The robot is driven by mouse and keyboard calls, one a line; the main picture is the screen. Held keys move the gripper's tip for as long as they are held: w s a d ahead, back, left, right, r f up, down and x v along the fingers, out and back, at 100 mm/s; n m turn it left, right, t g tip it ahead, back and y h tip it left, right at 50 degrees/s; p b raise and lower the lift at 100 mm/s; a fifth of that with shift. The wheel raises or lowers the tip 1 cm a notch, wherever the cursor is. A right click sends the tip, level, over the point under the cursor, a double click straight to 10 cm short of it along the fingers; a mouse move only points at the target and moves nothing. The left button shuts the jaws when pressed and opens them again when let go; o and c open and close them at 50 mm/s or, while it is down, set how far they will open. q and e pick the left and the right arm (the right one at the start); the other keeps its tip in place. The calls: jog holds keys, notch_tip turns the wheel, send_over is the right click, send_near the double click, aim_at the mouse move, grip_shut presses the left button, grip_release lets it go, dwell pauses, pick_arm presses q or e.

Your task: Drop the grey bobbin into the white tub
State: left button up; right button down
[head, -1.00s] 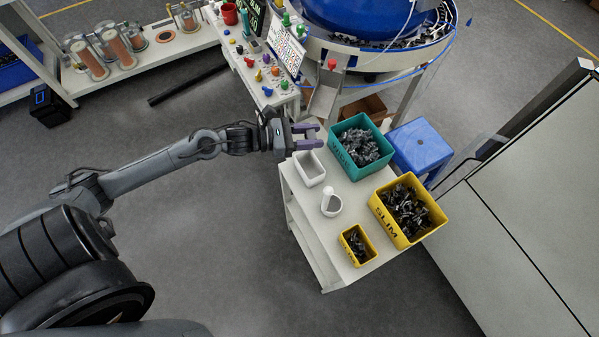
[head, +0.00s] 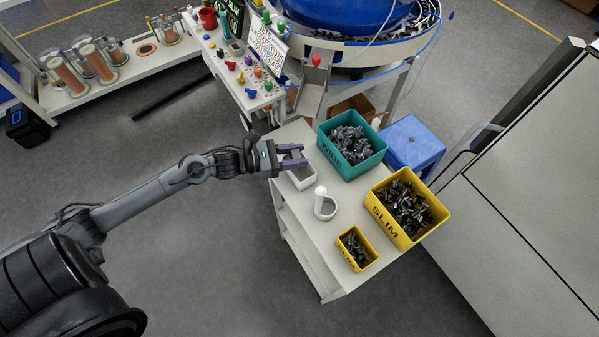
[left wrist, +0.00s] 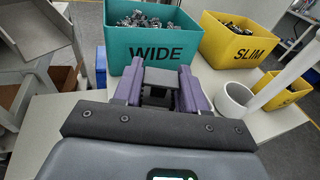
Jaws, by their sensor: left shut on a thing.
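The white tub (head: 300,181) is a small open rectangular box at the left edge of the white cart top, partly covered by my left gripper in the head view. My left gripper (head: 298,156), with purple fingers, overlaps the tub's far edge in that view; its height above it is hard to tell. In the left wrist view my left gripper (left wrist: 160,82) is shut on a dark grey piece, the grey bobbin (left wrist: 158,76), seen between the fingers. The bobbin does not show clearly in the head view. My right gripper is out of view.
A teal WIDE bin (head: 352,146), a yellow SLIM bin (head: 407,207) and a smaller yellow bin (head: 357,249) hold dark parts on the cart (head: 310,232). A round white cup (head: 326,208) with a white post stands near the tub. A blue stool (head: 415,145) is beyond.

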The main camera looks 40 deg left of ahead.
pick_arm(q)
jog(key=shift+f, duration=0.1)
jog(key=o, duration=1.1)
jog(key=p+v, duration=0.1)
jog(key=v, duration=0.9)
jog(key=shift+s+a, duration=0.2)
jog(key=shift+s, duration=0.15)
